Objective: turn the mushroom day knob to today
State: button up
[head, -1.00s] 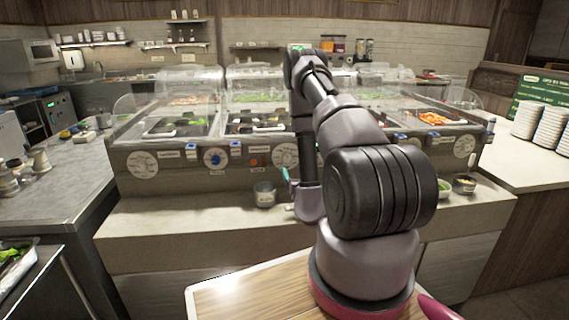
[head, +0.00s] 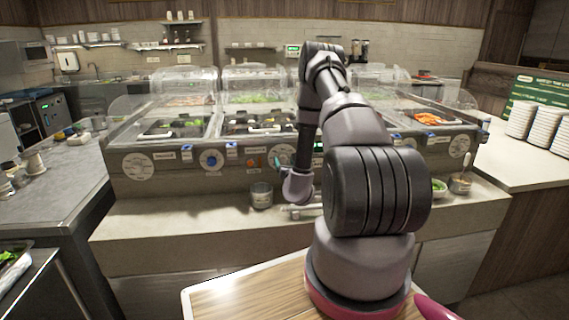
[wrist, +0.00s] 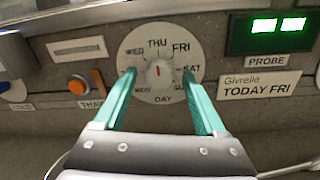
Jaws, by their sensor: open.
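A round white day dial (wrist: 150,93) with a pale knob (wrist: 159,74) at its centre is on the counter's front panel in the wrist view. In the head view a teal part of my gripper (head: 278,163) shows at the panel; the rest is hidden by my arm.
A green lit PROBE display (wrist: 270,32) is to the upper right of the dial. An orange button (wrist: 78,87) is at its left. A metal cup (head: 261,195) stands on the ledge below the panel.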

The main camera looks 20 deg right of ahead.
grip_shut()
jog(key=shift+m, duration=0.3)
jog(key=m, duration=0.4)
jog(key=shift+f, duration=0.1)
jog(key=shift+a+m, duration=0.1)
jog(key=shift+m, duration=2)
grip_release()
